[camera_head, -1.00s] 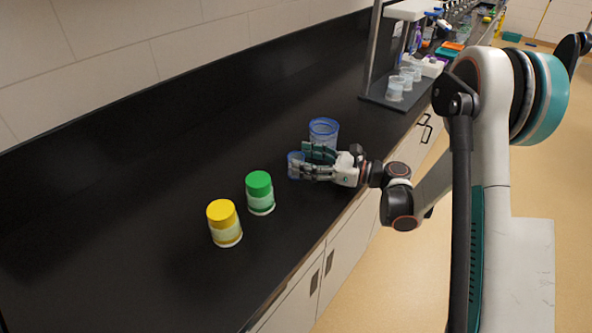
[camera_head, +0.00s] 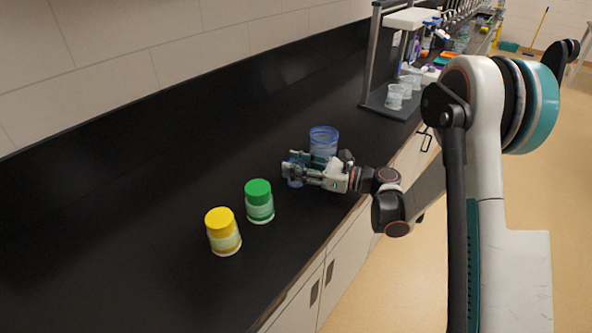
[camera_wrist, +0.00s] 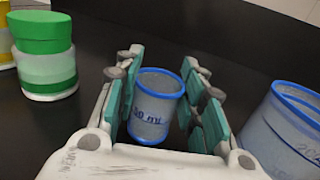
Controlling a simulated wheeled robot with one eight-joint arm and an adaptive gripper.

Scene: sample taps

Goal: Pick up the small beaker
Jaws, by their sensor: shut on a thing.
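The small beaker is clear with blue rims and a "ml" marking; it shows in the wrist view (camera_wrist: 155,108) between the teal finger pads. In the head view only a bit of the small beaker (camera_head: 295,183) shows, mostly hidden by the fingers. My gripper (camera_head: 296,170) is shut on it, low over the black bench; I cannot tell whether the beaker is off the bench. A larger blue-rimmed beaker (camera_head: 323,143) stands just behind my gripper, and at the right in the wrist view (camera_wrist: 285,130).
A green-lidded jar (camera_head: 259,202) and a yellow-lidded jar (camera_head: 223,232) stand left of my gripper on the black bench (camera_head: 120,210). A rack with several cups (camera_head: 394,97) stands farther back. The bench's left part is clear.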

